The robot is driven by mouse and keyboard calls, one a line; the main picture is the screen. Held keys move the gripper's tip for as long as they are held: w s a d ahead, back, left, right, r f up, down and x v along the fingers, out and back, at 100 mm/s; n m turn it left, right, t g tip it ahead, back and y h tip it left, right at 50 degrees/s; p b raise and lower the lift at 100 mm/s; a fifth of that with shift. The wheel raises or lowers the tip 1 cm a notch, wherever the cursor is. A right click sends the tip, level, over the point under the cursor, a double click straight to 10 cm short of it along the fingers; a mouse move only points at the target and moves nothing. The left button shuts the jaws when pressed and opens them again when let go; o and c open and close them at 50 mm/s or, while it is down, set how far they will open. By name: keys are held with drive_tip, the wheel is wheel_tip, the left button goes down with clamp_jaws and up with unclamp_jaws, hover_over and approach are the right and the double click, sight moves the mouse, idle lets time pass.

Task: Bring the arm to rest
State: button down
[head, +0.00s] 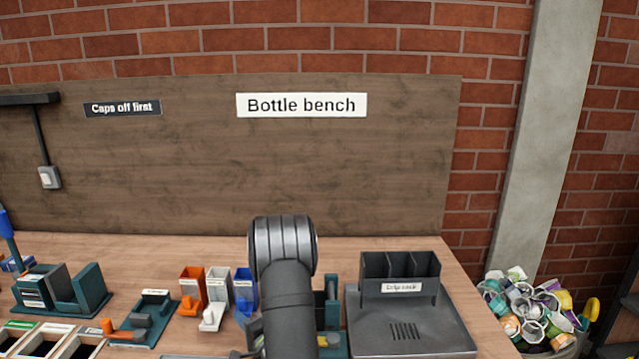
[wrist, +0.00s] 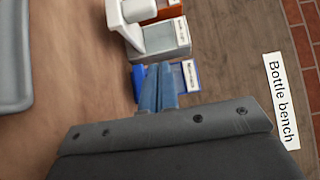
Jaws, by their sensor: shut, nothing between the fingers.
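My gripper (wrist: 158,78) shows in the wrist view as two blue-grey fingers pressed together, with nothing between them. It is in front of a small blue bin (wrist: 187,76); I cannot tell how far apart they are. In the head view my arm (head: 285,290) stands bent at the bottom middle, and my gripper cannot be made out there.
Orange (head: 191,287), white and blue bins stand left of my arm. A dark tray unit (head: 410,335) with a divided rack (head: 400,268) is on the right. Teal fixtures (head: 62,290) stand at left. A heap of bottles (head: 530,310) is beyond the bench's right edge.

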drive_tip(key=w+a+r+n+h, duration=0.3)
drive_tip(key=w+a+r+n, duration=0.1)
drive_tip(key=a, duration=0.1)
drive_tip(key=shift+w+a+r, duration=0.15)
drive_tip(key=shift+w+r, duration=0.05)
drive_tip(key=shift+w, duration=0.15)
drive_tip(key=shift+h, duration=0.3)
idle(1.8)
